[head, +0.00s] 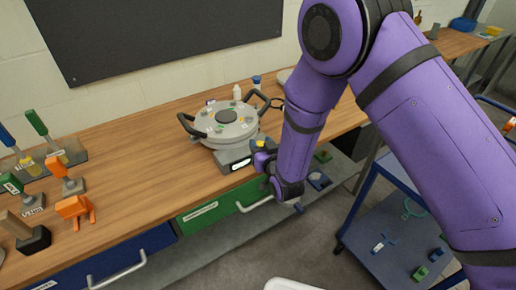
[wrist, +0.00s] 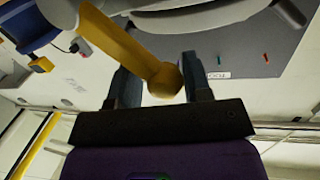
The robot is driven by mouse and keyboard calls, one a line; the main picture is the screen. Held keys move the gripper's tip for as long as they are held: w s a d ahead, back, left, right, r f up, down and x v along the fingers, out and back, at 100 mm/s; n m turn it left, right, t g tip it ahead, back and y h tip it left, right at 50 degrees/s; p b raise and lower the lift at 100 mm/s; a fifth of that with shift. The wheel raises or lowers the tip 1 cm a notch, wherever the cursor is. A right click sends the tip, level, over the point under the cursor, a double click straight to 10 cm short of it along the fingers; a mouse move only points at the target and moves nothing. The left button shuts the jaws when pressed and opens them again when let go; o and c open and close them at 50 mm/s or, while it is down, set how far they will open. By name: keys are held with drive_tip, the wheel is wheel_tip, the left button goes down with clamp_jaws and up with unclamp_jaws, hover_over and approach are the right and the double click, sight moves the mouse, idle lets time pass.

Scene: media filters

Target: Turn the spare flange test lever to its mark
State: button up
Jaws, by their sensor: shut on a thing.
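A yellow lever (wrist: 135,48) with a rounded end crosses the wrist view, and its end sits between the two fingers of my gripper (wrist: 157,72). The fingers are shut on it. Behind it is a grey plate with a small white label (wrist: 218,75), a green mark (wrist: 238,58) and an orange mark (wrist: 266,57); the label is too small to read surely. In the head view my gripper (head: 264,158) is at the front right of the round grey machine (head: 228,118), and a small yellow part (head: 259,143) shows beside it. My arm hides part of this area.
The machine stands on a wooden bench (head: 130,130) with black handles around it. Several small levers and an orange clamp (head: 73,207) stand at the left. Small bottles (head: 237,93) stand behind the machine. A blue cart (head: 385,225) is at the right.

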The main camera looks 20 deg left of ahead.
drive_tip(key=w+m, duration=0.1)
drive_tip(key=w+d+r+m, duration=0.1)
drive_tip(key=m, duration=0.1)
drive_tip(key=shift+d+g, duration=0.25)
drive_tip(key=shift+g, duration=0.15)
drive_tip(key=w+d+m, duration=0.1)
drive_tip(key=w+m+g, duration=0.1)
drive_tip(key=m, duration=0.1)
drive_tip(key=shift+d, duration=0.35)
drive_tip(key=w+d+m, duration=0.1)
drive_tip(key=w+m, duration=0.1)
drive_tip(key=m, duration=0.1)
drive_tip(key=shift+d+f+g+y, duration=0.3)
drive_tip(key=shift+d+f, duration=0.05)
drive_tip(key=shift+w+d+f+m+g+y, duration=0.15)
drive_tip(key=shift+w+d+f+m+g, duration=0.2)
drive_tip(key=shift+m, duration=0.55)
drive_tip(key=shift+w+d+f+m+g+y, duration=0.2)
drive_tip(key=shift+w+f+m, duration=0.25)
drive_tip(key=shift+m, duration=0.45)
drive_tip(key=o, duration=1.1)
drive_tip(key=shift+s, duration=0.1)
drive_tip(key=shift+d, duration=0.1)
drive_tip(key=shift+f, duration=0.1)
